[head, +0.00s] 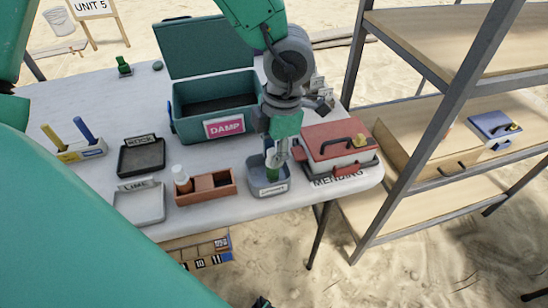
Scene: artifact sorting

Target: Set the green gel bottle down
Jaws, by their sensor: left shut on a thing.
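My left gripper (273,150) points down over the small blue-grey bin (268,190) near the table's front edge. It is shut on the green gel bottle (272,173), which looks upright within the bin's walls. The fingers hide the bottle's upper part. I cannot tell whether its base touches the bin floor. The bin has a small label on its front. My right gripper is not in view.
A teal DAMP case (185,122) stands open behind. The red-lidded box (335,140) is close on the right. A brown caddy (222,190) with a white bottle (181,178) is close on the left. Shelves (420,125) stand at right.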

